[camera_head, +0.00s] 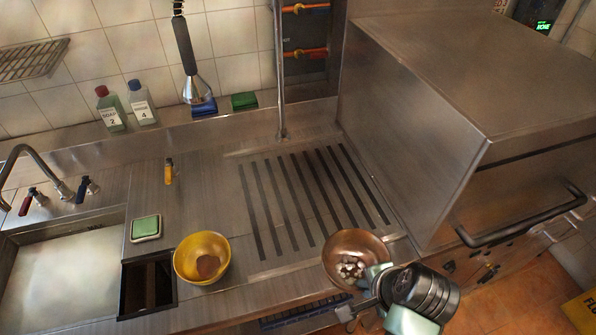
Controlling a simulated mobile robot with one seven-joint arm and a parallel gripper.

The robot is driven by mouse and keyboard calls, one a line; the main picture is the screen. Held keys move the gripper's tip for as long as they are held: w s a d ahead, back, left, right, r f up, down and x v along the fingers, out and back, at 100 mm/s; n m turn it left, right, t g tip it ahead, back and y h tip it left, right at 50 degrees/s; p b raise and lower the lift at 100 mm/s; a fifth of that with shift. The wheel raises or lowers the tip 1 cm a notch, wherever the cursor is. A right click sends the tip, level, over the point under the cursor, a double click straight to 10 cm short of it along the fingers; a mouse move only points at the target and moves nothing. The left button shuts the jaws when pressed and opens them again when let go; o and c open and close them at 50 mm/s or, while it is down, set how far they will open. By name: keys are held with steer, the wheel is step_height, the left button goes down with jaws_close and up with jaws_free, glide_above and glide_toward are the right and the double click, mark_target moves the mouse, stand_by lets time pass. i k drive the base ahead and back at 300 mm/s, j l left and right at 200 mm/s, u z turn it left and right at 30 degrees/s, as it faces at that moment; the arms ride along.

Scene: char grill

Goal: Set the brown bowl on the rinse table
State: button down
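The brown bowl (344,245), with several whitish pieces inside, is at the front edge of the steel counter, right of centre. It overlaps the edge in the picture and appears held there by my gripper (368,290). My gripper meets the bowl's near right rim and looks shut on it; the fingertips are partly hidden. The rinse table (213,190) is the steel counter with a dark slotted drain area (297,200), just left of and behind the bowl. I cannot tell whether the bowl touches the counter.
A yellow bowl (190,262) with a brown item stands left on the counter. Nearby are a green sponge (146,227), a dark opening (148,285) and the sink (65,275). A large steel hood with a handle (525,215) rises at right. The slotted area is clear.

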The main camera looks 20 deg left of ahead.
mark_target(307, 192)
steer(key=i+j, duration=0.85)
